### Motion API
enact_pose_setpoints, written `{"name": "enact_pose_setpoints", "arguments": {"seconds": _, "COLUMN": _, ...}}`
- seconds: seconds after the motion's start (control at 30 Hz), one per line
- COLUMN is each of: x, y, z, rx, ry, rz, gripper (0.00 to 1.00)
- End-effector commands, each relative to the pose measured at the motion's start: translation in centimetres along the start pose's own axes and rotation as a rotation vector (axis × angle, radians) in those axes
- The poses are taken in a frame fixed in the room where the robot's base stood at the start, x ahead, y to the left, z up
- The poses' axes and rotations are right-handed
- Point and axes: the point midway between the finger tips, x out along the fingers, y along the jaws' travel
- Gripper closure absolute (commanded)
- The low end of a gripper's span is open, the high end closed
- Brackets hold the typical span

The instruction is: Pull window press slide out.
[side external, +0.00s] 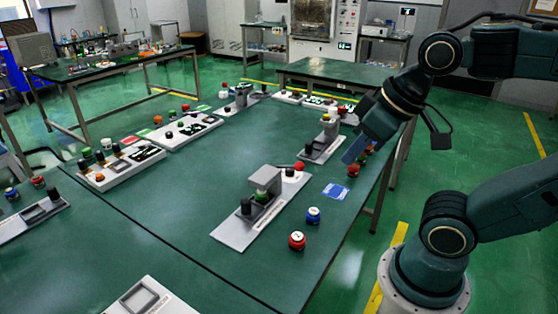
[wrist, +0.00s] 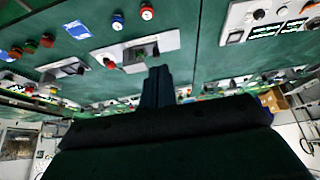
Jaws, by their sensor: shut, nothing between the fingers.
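My gripper (side external: 350,155) hangs above the right part of the green table, its blue-grey fingers shut with nothing between them. In the wrist view the shut fingers (wrist: 157,82) point up toward the devices. I see no contact. Which part is the window press slide, I cannot tell; labels are too small.
A second press device (side external: 322,145) stands behind. Red (side external: 297,240) and blue (side external: 313,215) buttons and a blue card (side external: 336,191) lie near the table's right edge. Flat window panels stand at left (side external: 42,213) and front (side external: 150,298). The table (side external: 150,205) is bare between.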

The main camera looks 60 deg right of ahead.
Motion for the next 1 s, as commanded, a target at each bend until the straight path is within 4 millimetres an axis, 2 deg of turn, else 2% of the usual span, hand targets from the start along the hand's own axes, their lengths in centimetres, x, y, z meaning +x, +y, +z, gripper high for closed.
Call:
{"name": "enact_pose_setpoints", "arguments": {"seconds": 0.23, "x": 0.0, "y": 0.0, "z": 0.0, "rx": 0.000, "ry": 0.000, "rz": 0.000, "gripper": 0.98}}
{"name": "enact_pose_setpoints", "arguments": {"seconds": 0.47, "x": 0.1, "y": 0.0, "z": -0.5, "rx": 0.004, "ry": -0.009, "rz": 0.001, "gripper": 0.53}}
{"name": "enact_pose_setpoints", "arguments": {"seconds": 0.67, "x": 0.6, "y": 0.2, "z": -2.4, "rx": 0.018, "ry": -0.045, "rz": 0.004, "gripper": 0.52}}
{"name": "enact_pose_setpoints", "arguments": {"seconds": 1.0, "x": 3.3, "y": 0.7, "z": -7.8, "rx": 0.062, "ry": -0.143, "rz": 0.014, "gripper": 0.52}}
